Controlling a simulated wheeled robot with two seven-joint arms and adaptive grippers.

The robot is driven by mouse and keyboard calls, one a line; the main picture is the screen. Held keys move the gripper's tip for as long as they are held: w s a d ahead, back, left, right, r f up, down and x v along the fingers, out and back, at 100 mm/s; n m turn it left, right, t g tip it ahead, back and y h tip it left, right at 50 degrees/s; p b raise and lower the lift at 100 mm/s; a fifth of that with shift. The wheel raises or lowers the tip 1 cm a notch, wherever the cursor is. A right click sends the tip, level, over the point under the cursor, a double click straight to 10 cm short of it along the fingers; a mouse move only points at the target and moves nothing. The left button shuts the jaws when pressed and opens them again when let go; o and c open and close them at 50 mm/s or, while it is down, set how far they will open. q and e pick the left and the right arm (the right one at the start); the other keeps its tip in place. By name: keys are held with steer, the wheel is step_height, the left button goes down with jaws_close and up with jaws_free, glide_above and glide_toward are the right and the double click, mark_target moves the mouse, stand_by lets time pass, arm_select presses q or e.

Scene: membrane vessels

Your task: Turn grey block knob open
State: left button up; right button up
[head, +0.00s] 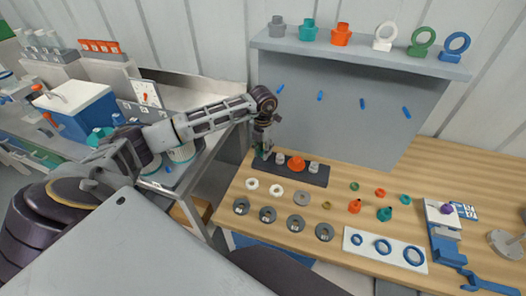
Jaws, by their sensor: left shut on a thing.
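A dark grey block (318,178) lies at the back left of the wooden table, under the upright grey panel. On it stand a pale grey piece (280,158), an orange piece (297,164) and another pale grey piece (314,167). My left gripper (263,151) points down at the left end of the block, shut on the small knob there. The fingers mostly hide this knob; a bit of green shows between them. Its turn angle cannot be told. My right gripper is not in view.
White and grey rings lie in front of the block. A white board (392,259) with blue rings and a blue wrench (487,284) are at the right. A shelf (360,51) with fittings overhangs the back. A blue box (82,110) stands on the left bench.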

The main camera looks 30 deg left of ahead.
arm_select(q)
steer(key=shift+r+n+b, duration=0.1)
steer(key=shift+n+b, duration=0.2)
steer(key=shift+n, duration=2)
steer(key=o, duration=1.1)
steer(key=shift+c, duration=0.2)
step_height(320, 180, up, 12)
steer(key=shift+s, duration=0.1)
